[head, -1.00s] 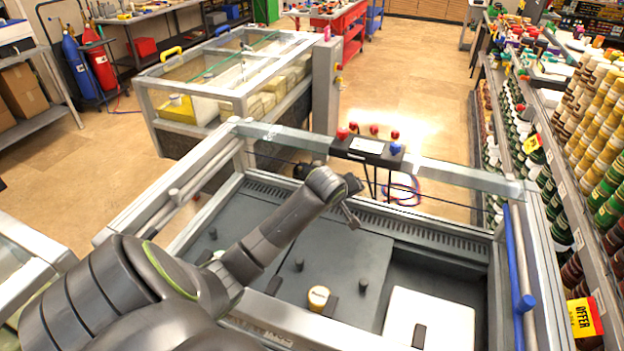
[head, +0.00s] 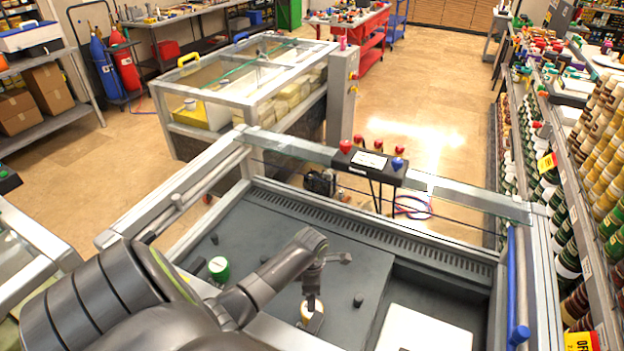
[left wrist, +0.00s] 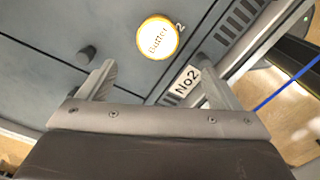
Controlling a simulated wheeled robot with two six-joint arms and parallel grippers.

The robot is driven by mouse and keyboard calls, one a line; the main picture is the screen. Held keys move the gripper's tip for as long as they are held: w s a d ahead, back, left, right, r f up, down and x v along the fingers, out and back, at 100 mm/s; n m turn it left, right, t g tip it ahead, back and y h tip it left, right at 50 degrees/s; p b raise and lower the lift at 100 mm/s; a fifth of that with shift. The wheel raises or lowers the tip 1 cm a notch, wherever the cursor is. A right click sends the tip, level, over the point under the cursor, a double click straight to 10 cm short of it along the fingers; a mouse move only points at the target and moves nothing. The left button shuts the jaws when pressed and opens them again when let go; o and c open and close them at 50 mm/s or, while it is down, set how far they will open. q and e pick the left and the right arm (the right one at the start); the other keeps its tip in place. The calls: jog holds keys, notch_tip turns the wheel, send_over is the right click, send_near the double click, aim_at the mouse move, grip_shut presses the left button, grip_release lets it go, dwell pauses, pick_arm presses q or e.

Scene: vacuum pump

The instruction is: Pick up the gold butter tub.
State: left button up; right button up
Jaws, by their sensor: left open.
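The gold butter tub (head: 305,313) stands on the dark grey deck of the bench, partly covered in the head view by my left gripper (head: 328,279). In the left wrist view the tub (left wrist: 157,37) shows its round pale lid with a gold rim and the word Butter. It lies beyond the fingertips and roughly centred between them. My left gripper (left wrist: 158,68) is open with nothing between its fingers. I cannot tell how far above the tub it is. My right gripper is not in view.
Short dark knobs (head: 358,300) stick up near the butter tub. A white panel (head: 425,330) lies at right. A frame rail with a control box (head: 372,162) runs along the back. A No2 label (left wrist: 186,81) shows.

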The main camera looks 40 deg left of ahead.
pick_arm(q)
notch_tip(320, 180, down, 8)
jog(key=shift+w+r, duration=0.15)
jog(key=shift+w+d+f, duration=0.1)
jog(key=shift+w+f, duration=0.1)
jog(key=shift+f, duration=2.4)
jog(key=shift+c, duration=0.4)
jog(key=c, duration=1.1)
jog(key=shift+w+r, duration=0.1)
